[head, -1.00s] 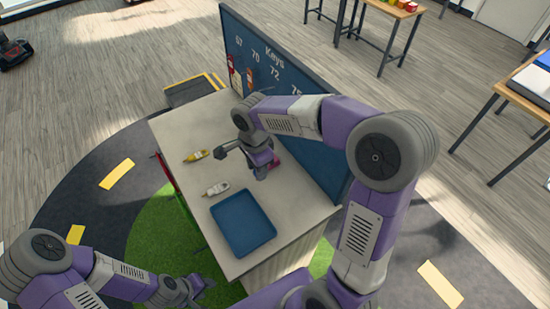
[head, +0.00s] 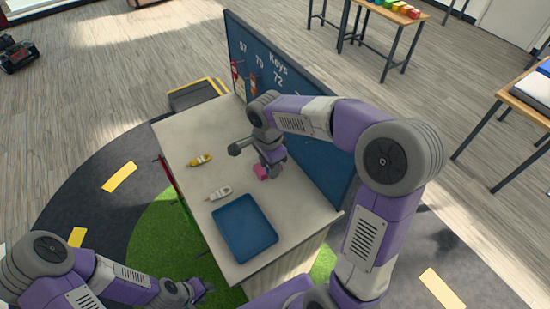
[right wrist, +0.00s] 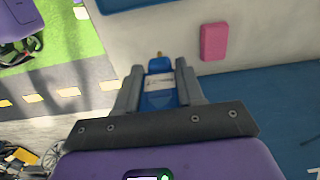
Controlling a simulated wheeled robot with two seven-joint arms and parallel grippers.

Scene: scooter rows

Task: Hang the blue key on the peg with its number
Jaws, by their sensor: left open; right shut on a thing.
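My right gripper (right wrist: 160,85) is shut on the blue key (right wrist: 159,88), which carries a white label too small to read; its brass tip points away from my wrist. In the head view my right gripper (head: 270,158) is over the counter, close to the blue key board (head: 315,150), and the key is hidden there. The board shows 67, 70 and 72; my right arm covers part of it. My left gripper (head: 187,292) is open and empty, low at the left, off the counter.
A red key (head: 235,78) and an orange one (head: 252,86) hang on the board. The counter's far left is clear.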

